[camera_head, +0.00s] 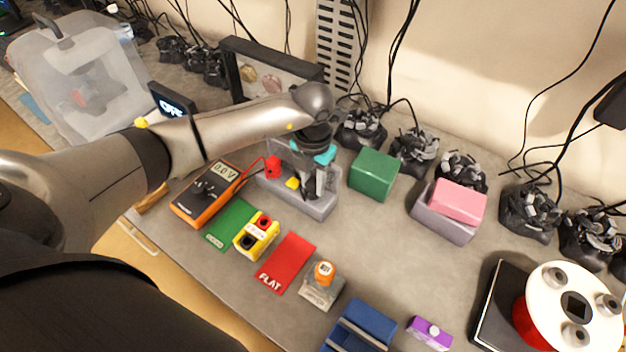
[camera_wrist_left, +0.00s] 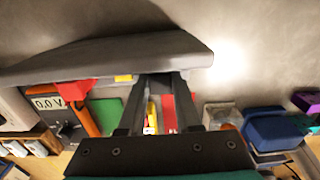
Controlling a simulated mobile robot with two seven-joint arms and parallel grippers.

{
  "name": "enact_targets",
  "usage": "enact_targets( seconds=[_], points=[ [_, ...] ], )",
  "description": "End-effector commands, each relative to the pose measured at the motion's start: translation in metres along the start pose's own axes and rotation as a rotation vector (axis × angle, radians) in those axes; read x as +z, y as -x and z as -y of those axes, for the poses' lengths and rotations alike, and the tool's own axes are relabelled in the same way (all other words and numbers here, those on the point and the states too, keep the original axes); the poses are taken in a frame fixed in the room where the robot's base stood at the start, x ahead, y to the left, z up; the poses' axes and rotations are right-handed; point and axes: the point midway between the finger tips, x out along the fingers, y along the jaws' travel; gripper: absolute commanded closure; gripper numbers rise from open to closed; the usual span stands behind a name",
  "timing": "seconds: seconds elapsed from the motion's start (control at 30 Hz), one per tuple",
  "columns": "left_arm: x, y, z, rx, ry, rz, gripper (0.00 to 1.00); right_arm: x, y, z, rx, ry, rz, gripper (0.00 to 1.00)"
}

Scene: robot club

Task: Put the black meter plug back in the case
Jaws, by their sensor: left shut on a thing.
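My left gripper (camera_head: 315,190) points down over the grey case (camera_head: 320,210), and its fingertips are at or inside the case; exact contact is hidden. In the left wrist view the gripper (camera_wrist_left: 160,85) has a dark piece between its fingertips, in front of the grey case (camera_wrist_left: 110,58). It is shut on this piece, seemingly the black meter plug, mostly hidden by the dark fingers. A red plug (camera_head: 273,167) stands at the case's left end, with a cable toward the orange meter (camera_head: 208,195), which reads 0.0 V. My right gripper is not in view.
A green card (camera_head: 230,224), a yellow block (camera_head: 256,238) with red and black tops, and a red FLAT card (camera_head: 286,262) lie in front. A green box (camera_head: 373,174) stands close right of the case.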

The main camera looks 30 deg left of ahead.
Motion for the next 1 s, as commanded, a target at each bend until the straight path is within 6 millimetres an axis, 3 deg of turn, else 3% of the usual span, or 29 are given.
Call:
enact_targets(
  seconds=[0.37,0.4,0.6,0.7,1.0],
  points=[
    [-0.0006,-0.0026,-0.0001,0.000,0.000,-0.002,1.00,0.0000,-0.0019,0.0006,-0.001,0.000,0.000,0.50],
    [-0.0006,-0.0026,-0.0002,0.000,0.000,-0.002,0.63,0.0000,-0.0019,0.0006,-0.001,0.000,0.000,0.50],
    [-0.0003,-0.0023,-0.0001,0.000,0.000,-0.001,0.41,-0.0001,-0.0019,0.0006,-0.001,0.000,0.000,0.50],
    [-0.0002,-0.0022,-0.0001,0.000,0.000,-0.001,0.33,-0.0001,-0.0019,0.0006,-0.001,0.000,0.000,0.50],
    [0.0005,0.0022,0.0000,-0.001,0.000,0.001,0.33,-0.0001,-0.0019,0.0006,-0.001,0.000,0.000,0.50]
  ],
)
